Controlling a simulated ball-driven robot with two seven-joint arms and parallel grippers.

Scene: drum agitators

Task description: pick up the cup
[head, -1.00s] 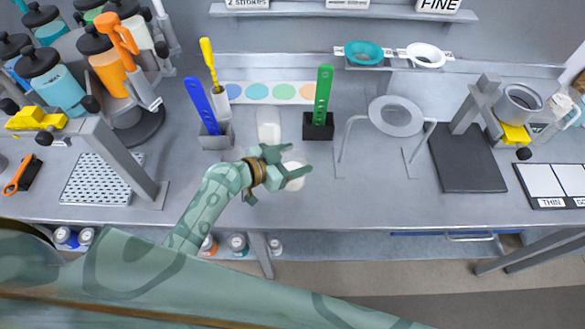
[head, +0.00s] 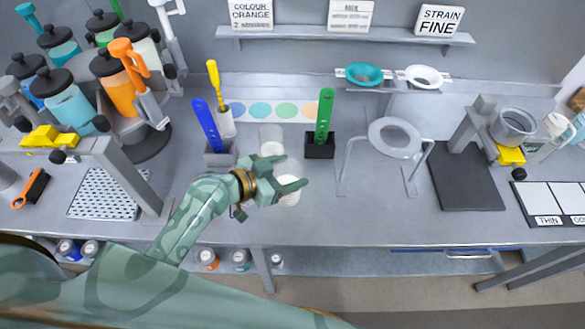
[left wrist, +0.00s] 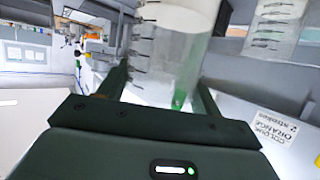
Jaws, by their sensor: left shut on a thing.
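A clear cup (head: 288,190) with a pale bottom stands at the middle of the bench in the head view. My left gripper (head: 283,170) is shut on it, with a finger on either side. In the left wrist view the cup (left wrist: 172,45) with dark scale marks fills the space between the fingers (left wrist: 160,85). I cannot tell whether its base touches the bench. A second clear cup (head: 271,136) stands just behind, and it also shows in the left wrist view (left wrist: 272,30). My right gripper is not in view.
Behind stand a blue spatula (head: 208,125) and a green spatula (head: 324,115) in holders. A ring stand (head: 395,137) is to the right, then a dark plate (head: 466,178). Bottles (head: 70,105) crowd the left. Bench in front of the ring stand is clear.

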